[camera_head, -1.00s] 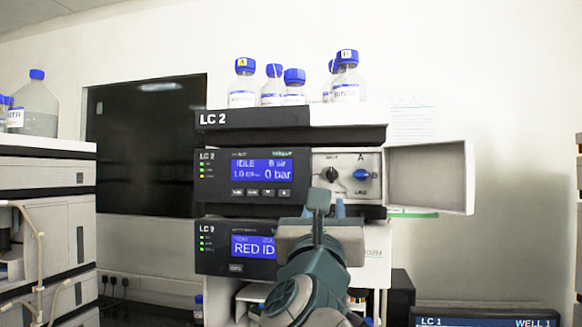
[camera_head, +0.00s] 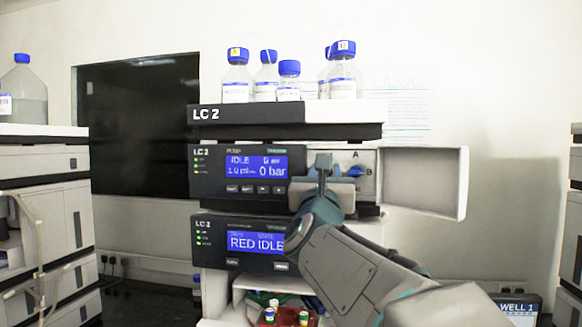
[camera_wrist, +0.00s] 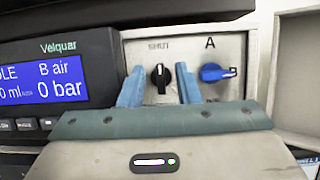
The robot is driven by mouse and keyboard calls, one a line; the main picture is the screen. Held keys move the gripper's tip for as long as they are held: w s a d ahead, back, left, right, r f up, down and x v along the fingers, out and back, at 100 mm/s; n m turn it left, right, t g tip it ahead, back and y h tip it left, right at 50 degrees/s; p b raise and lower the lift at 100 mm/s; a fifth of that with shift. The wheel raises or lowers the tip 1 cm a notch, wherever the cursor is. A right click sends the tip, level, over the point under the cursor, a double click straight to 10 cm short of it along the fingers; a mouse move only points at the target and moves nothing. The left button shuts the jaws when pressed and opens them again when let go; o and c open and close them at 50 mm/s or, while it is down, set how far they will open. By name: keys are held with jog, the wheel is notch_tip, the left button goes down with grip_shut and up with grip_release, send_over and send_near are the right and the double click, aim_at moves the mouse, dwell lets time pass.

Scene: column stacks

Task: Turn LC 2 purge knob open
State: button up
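The LC 2 pump module (camera_head: 218,178) has a small valve panel to the right of its blue screen. In the wrist view the black knob (camera_wrist: 160,79) sits under the word SHUT, its white mark upright. A blue knob (camera_wrist: 214,73) sits to its right under the letter A; it also shows in the head view (camera_head: 355,171). My gripper (camera_wrist: 160,85) is open, with one finger left and one right of the black knob, not visibly touching it. How deep the fingers reach is unclear. In the head view my gripper (camera_head: 322,165) hides the black knob.
An open panel door (camera_head: 425,182) sticks out to the right of the knobs. Solvent bottles (camera_head: 290,78) stand on top of the stack. The lower LC 2 module (camera_head: 250,242) reads RED IDLE. Another stack (camera_head: 40,185) is at left.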

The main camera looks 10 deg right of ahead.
grip_shut()
